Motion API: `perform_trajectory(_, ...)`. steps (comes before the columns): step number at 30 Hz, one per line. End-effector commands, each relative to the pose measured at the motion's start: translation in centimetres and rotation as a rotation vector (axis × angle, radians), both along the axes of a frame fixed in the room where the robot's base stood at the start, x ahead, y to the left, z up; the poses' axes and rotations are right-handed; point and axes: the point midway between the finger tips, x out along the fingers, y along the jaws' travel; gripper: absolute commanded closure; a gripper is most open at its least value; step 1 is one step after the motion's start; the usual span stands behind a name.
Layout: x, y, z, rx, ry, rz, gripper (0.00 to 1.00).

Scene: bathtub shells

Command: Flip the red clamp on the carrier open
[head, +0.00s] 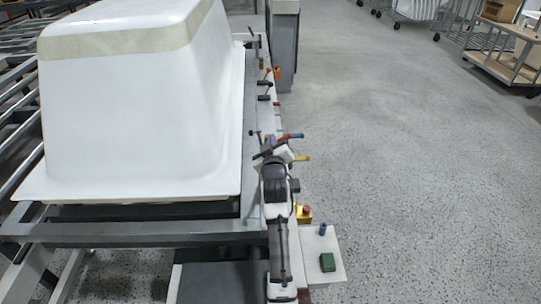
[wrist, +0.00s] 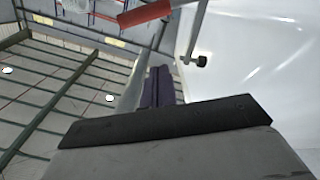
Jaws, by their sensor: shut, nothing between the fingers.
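The red clamp (head: 284,138) has a red handle. It is on the right edge of the carrier (head: 130,232), beside the white tub shell. My gripper (head: 284,153) is close by, just on the near side of the red handle in the head view. In the wrist view the red handle (wrist: 145,16) crosses the top, apart from the dark edge of my gripper (wrist: 165,121). My gripper is shut and holds nothing. The clamp's lower part is partly hidden behind my arm in the head view.
A purple handle (wrist: 158,88) stands just beyond my gripper in the wrist view. A yellow handle (head: 303,158) sticks out to the right. The white tub shell (head: 130,110) covers most of the carrier. The floor to the right is clear.

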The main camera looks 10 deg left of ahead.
Motion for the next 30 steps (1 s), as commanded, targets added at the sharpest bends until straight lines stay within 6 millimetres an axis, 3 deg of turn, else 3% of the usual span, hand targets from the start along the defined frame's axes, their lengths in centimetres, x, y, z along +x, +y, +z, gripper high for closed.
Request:
perform_trajectory(6,-4.0,-1.1,-0.1,0.0,-0.001,-0.002,1.0)
perform_trajectory(12,-6.0,-1.6,0.1,0.0,-0.001,-0.001,1.0)
perform_trajectory(30,-6.5,-1.6,0.4,0.001,-0.005,0.002,1.0)
